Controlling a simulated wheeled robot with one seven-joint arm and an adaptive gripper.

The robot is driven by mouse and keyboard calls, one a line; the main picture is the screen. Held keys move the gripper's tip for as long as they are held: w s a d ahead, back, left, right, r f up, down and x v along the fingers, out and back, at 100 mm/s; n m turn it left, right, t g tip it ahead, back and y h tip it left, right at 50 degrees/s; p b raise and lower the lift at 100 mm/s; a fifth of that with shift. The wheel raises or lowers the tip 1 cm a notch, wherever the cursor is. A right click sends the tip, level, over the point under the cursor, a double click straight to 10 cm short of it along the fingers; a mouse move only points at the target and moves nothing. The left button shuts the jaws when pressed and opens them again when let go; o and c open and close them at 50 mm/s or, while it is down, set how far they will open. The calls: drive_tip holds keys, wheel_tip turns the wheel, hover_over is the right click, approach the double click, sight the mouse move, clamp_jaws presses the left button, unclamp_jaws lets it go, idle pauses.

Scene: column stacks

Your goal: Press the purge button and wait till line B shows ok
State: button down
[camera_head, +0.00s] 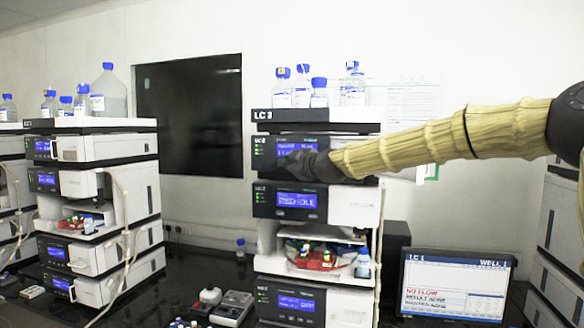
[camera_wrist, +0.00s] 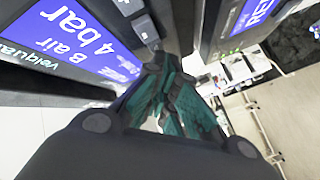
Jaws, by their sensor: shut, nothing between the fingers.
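The pump module (camera_head: 262,152) is in the upper part of the middle stack. Its blue screen (camera_head: 302,146) is partly hidden by my gripper (camera_head: 290,163). In the wrist view this screen (camera_wrist: 85,42) reads "B air" and "4 bar". Small grey buttons (camera_wrist: 142,28) sit beside the screen; I cannot read which one is purge. My gripper (camera_wrist: 160,68) is shut and empty, its fingertips close to the lower button. I cannot tell whether they touch or press it. No "ok" for line B is legible.
Capped bottles (camera_head: 302,88) stand on top of the stack. A monitor (camera_head: 455,285) at lower right shows "NO FLOW". A second stack (camera_head: 100,150) stands to the left. A small box (camera_head: 232,308) and other small items lie on the dark bench.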

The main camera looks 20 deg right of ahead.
drive_tip(key=shift+s+a, duration=0.1)
drive_tip(key=shift+s, duration=0.1)
drive_tip(key=shift+s+a+b, duration=0.35)
drive_tip(key=shift+s+a, duration=0.05)
drive_tip(key=shift+s, duration=0.15)
idle(0.3)
drive_tip(key=shift+s+a+b, duration=0.4)
drive_tip(key=shift+s+a, duration=0.3)
drive_tip(key=shift+s, duration=0.35)
drive_tip(key=shift+s+a+b, duration=0.4)
drive_tip(key=shift+s+a, duration=0.3)
drive_tip(key=shift+s, duration=0.35)
drive_tip(key=shift+w, duration=0.1)
idle(3.3)
